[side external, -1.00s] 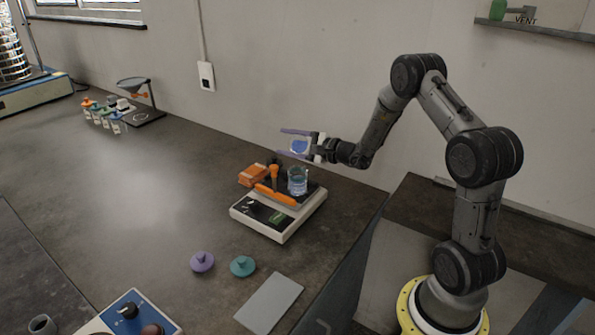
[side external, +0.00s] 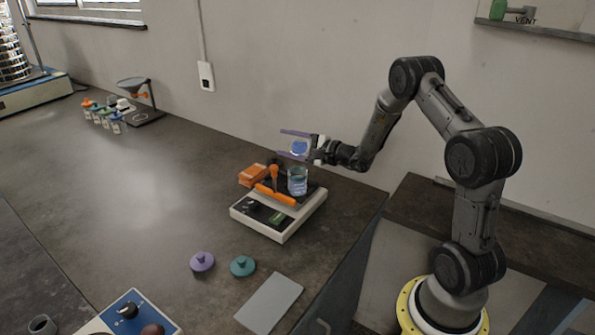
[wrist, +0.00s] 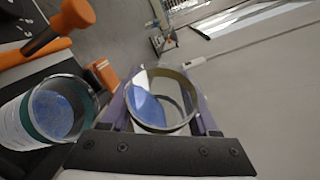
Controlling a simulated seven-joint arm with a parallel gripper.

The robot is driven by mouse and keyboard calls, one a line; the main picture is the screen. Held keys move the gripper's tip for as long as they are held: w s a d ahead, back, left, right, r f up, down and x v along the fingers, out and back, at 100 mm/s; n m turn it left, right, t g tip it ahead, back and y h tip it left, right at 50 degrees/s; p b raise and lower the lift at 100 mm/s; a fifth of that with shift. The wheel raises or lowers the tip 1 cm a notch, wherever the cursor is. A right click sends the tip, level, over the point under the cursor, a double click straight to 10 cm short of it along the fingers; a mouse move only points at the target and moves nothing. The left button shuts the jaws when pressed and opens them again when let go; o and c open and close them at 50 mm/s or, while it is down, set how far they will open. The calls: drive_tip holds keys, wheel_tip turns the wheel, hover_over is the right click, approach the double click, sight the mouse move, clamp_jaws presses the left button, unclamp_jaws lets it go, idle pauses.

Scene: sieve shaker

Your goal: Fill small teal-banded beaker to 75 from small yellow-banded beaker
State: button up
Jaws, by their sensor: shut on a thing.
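My gripper (side external: 297,146) is shut on the yellow-banded beaker (wrist: 162,101), which is tilted and holds some blue liquid. In the side view this beaker is small, between my fingers, just above the teal-banded beaker. In the wrist view its rim is olive-yellow and the liquid lies toward its left side. I cannot see a stream between the beakers. The balance reading is too small to read.
Purple (side external: 202,261) and teal (side external: 242,265) lids and a grey plate (side external: 269,302) lie in front. The bench to the left is mostly clear.

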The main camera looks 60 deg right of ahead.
drive_tip(key=shift+n, duration=0.4)
idle(0.9)
drive_tip(key=shift+r+m, duration=0.3)
drive_tip(key=shift+m, duration=0.3)
drive_tip(key=shift+m+g, duration=0.4)
drive_tip(key=shift+m, duration=0.2)
drive_tip(key=shift+f+m+g, duration=0.3)
drive_tip(key=shift+f+m, duration=0.1)
drive_tip(key=shift+m, duration=0.1)
drive_tip(key=shift+y, duration=0.4)
